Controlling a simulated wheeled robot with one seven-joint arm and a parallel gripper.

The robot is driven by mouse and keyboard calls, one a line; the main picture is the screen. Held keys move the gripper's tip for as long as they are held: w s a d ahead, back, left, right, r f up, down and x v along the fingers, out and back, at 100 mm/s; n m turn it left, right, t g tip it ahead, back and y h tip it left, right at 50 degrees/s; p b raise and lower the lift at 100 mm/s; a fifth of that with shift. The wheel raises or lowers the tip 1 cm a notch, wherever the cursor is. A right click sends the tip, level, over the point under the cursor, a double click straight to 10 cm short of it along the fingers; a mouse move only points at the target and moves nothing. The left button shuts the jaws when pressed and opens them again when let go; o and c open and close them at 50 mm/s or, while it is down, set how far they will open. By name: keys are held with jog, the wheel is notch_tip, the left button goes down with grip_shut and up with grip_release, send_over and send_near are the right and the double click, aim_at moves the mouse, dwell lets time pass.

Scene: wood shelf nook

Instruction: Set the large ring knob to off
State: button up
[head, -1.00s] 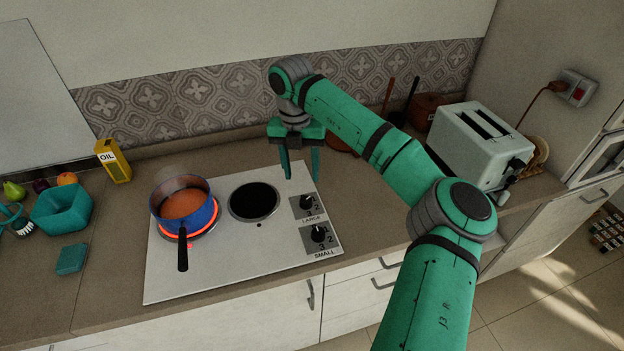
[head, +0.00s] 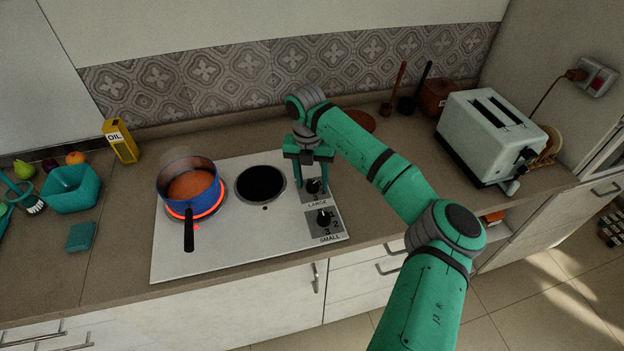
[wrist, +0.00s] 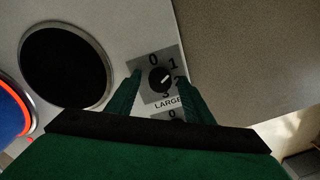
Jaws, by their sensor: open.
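The large ring knob (head: 314,186) is a black dial on a grey plate marked LARGE, at the right of the white hob. In the wrist view the knob (wrist: 159,79) shows a light pointer line toward the upper right, between 0 and 1. My gripper (head: 310,182) is open. In the wrist view its two fingers (wrist: 156,88) come down on either side of the knob, not closed on it. The lower numbers are partly covered. The large ring (head: 201,208) glows red under a blue pot (head: 189,185) of orange-brown food.
The small knob (head: 324,218) sits just in front of the large one. A dark, unlit ring (head: 261,184) lies to the left. A white toaster (head: 488,137) stands at the right. An oil box (head: 121,141) and teal bowl (head: 71,188) are at the left.

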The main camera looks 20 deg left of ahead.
jog(key=shift+w, duration=0.1)
jog(key=c, duration=1)
jog(key=shift+c, duration=0.2)
jog(key=shift+n, duration=0.7)
jog(key=n, duration=0.4)
jog(key=shift+r, duration=0.1)
jog(key=n, duration=0.6)
jog(key=shift+s+t, duration=0.2)
jog(key=shift+t, duration=0.1)
jog(key=shift+n, duration=0.4)
